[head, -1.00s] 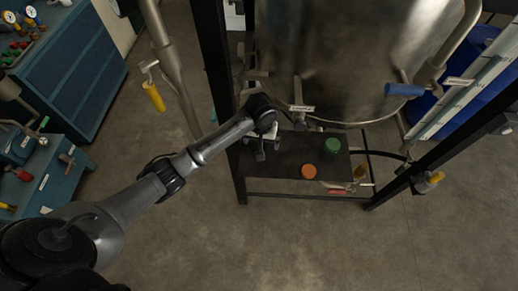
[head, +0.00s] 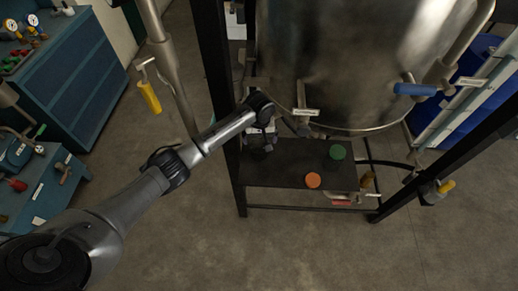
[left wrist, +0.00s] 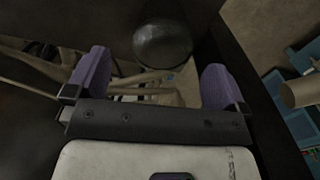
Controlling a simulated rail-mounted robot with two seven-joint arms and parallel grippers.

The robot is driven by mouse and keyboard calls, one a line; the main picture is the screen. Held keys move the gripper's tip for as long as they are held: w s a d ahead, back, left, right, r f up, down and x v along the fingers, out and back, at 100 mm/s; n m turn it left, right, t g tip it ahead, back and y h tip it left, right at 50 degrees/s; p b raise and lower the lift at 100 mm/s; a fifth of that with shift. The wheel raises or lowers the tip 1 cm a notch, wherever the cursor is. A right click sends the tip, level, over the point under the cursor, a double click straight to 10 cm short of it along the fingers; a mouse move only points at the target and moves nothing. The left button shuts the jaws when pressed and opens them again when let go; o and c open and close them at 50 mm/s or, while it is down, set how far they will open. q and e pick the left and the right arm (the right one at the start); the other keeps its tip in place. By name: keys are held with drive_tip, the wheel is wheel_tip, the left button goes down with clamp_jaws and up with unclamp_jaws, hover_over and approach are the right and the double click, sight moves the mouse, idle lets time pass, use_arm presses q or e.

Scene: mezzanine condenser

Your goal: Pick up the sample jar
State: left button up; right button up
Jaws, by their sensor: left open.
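Two round-topped items stand on the dark shelf under the steel vessel: one green-topped (head: 337,152), one orange-topped (head: 313,180). I cannot tell whether either is the sample jar. My left gripper (head: 262,143) is open over the shelf's left end, left of both tops and apart from them. In the left wrist view its two purple fingers (left wrist: 158,85) are spread wide with nothing gripped. A dark, shiny round thing (left wrist: 162,43) shows beyond the fingertips; what it is, I cannot tell. My right gripper is not in view.
The shelf (head: 285,175) sits in a dark frame. The vessel (head: 350,60) hangs close above, with a blue-handled valve (head: 415,89) at right. A yellow-handled pipe valve (head: 150,97) is at left. Teal cabinets (head: 85,75) stand far left. The front floor is clear.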

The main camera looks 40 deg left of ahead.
use_arm(q)
drive_tip(key=shift+s+a+f+b, duration=0.1)
drive_tip(key=shift+f+b, duration=0.05)
drive_tip(key=shift+f, duration=1.25)
drive_tip(key=shift+s+f+b, duration=0.1)
drive_tip(key=shift+f+b, duration=0.05)
drive_tip(key=shift+f, duration=1.2)
drive_tip(key=shift+c, duration=0.4)
drive_tip(key=shift+w, duration=0.1)
drive_tip(key=c, duration=1)
drive_tip(key=shift+r, duration=0.1)
drive_tip(key=shift+r, duration=0.55)
drive_tip(key=r, duration=0.2)
drive_tip(key=d+r+p, duration=0.1)
drive_tip(key=shift+s+r, duration=0.25)
drive_tip(key=shift+r, duration=0.05)
drive_tip(key=s+d+r+p, duration=0.1)
drive_tip(key=s+d+r, duration=0.5)
drive_tip(key=d, duration=0.2)
drive_tip(key=shift+s+d, duration=0.2)
